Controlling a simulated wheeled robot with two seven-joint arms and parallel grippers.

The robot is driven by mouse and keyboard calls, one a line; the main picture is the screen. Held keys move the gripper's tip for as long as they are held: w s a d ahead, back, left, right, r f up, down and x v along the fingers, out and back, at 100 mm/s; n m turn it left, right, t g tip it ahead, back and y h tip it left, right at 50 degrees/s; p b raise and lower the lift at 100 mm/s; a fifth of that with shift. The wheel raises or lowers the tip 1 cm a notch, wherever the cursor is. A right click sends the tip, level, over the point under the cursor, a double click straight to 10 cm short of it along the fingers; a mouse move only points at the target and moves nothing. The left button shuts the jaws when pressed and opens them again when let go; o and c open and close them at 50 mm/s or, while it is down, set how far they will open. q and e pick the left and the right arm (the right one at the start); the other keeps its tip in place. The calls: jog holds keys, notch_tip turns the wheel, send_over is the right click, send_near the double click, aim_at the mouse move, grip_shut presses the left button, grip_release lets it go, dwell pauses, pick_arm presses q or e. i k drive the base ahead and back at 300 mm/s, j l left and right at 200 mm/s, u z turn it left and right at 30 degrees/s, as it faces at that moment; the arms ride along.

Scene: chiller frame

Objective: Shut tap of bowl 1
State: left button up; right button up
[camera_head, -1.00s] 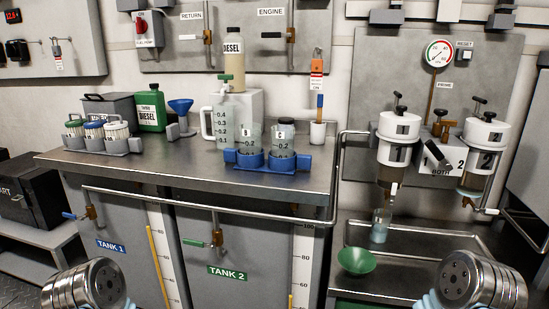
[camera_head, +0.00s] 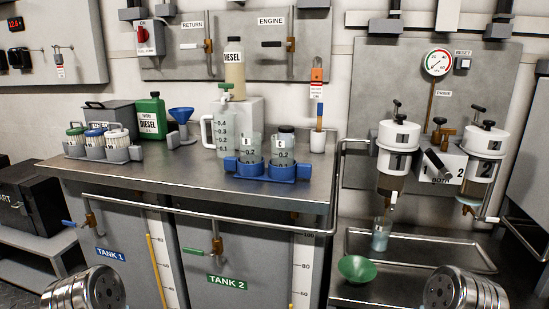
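Bowl 1 (camera_head: 392,182) hangs under the white filter housing marked 1 (camera_head: 398,145) on the right-hand panel. Its tap (camera_head: 391,201) is the small fitting at the bottom of the bowl; it is too small to tell whether it is open or shut. A clear beaker (camera_head: 380,236) with bluish liquid stands in the tray below the tap. My two arm ends show as round metal parts at the bottom left and bottom right, well below and apart from the tap. The fingers of both grippers are outside the picture.
The filter marked 2 (camera_head: 484,146) is to the right, with a selector lever (camera_head: 436,162) between. A metal rail (camera_head: 270,219) runs along the bench (camera_head: 170,172), which carries several jugs and bottles.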

aim_at(393, 194)
jog(key=i+l+z, duration=0.25)
jog(key=l, duration=0.25)
jog(key=i+l+z, duration=0.2)
jog(key=i+l, duration=0.2)
jog(key=k, duration=0.5)
